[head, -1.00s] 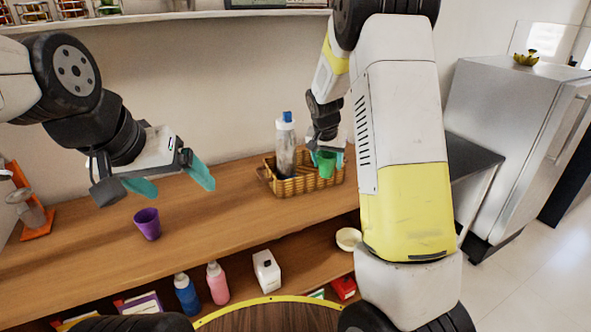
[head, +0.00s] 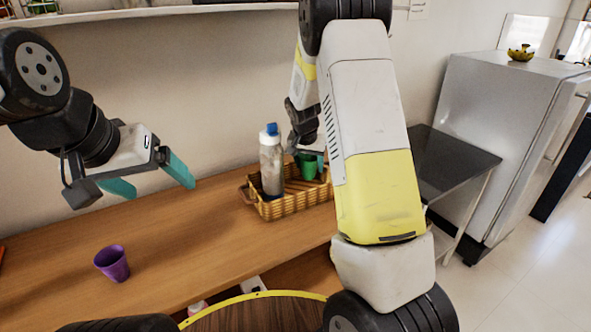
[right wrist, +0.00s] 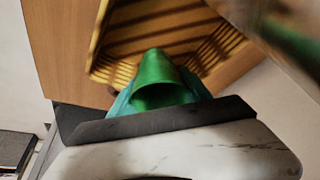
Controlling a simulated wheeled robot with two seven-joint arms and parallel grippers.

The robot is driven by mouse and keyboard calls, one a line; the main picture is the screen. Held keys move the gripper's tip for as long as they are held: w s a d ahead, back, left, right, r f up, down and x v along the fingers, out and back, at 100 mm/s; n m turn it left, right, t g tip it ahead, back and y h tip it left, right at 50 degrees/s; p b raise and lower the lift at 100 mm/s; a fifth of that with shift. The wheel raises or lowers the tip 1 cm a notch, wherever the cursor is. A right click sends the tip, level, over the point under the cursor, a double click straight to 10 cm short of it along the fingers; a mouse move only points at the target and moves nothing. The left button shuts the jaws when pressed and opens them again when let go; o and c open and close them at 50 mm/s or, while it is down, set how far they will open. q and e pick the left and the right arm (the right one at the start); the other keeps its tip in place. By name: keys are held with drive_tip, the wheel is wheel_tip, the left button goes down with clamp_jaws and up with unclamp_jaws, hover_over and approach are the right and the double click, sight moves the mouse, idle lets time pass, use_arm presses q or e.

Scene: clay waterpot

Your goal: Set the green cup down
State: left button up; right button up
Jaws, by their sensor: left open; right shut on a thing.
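The green cup (head: 307,168) is held in my right gripper (head: 311,158), over the back right part of the wicker basket (head: 290,206). In the right wrist view the green cup (right wrist: 155,72) sits between the teal fingers, with the slatted basket (right wrist: 105,62) beyond it. I cannot tell whether the cup touches the basket. My left gripper (head: 160,187) is open and empty above the left part of the wooden counter (head: 190,235). My right arm hides the basket's right end.
A bottle with a blue cap (head: 271,165) stands in the basket's left part. A purple cup (head: 112,264) stands on the counter at the left. The counter between them is clear. A fridge (head: 500,130) and a dark side table (head: 445,165) are at the right.

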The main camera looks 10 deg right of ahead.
sight(309, 176)
drive_tip(key=shift+f, duration=2.3)
drive_tip(key=shift+f, duration=0.15)
drive_tip(key=o, duration=1.3)
drive_tip(key=shift+o, duration=0.2)
drive_tip(key=v, duration=1.2)
drive_tip(key=s+a+r+n+t+y, duration=0.1)
drive_tip(key=s+r+n+y, duration=0.15)
drive_tip(key=s+r, duration=1)
drive_tip(key=s+a+r+n+y, duration=0.1)
drive_tip(key=s+n, duration=0.1)
drive_tip(key=s, duration=0.7)
drive_tip(key=s+a+r+n+t, duration=0.1)
drive_tip(key=s+a, duration=0.1)
drive_tip(key=s, duration=0.7)
drive_tip(key=shift+r+n+y, duration=0.15)
drive_tip(key=shift+n+y, duration=0.2)
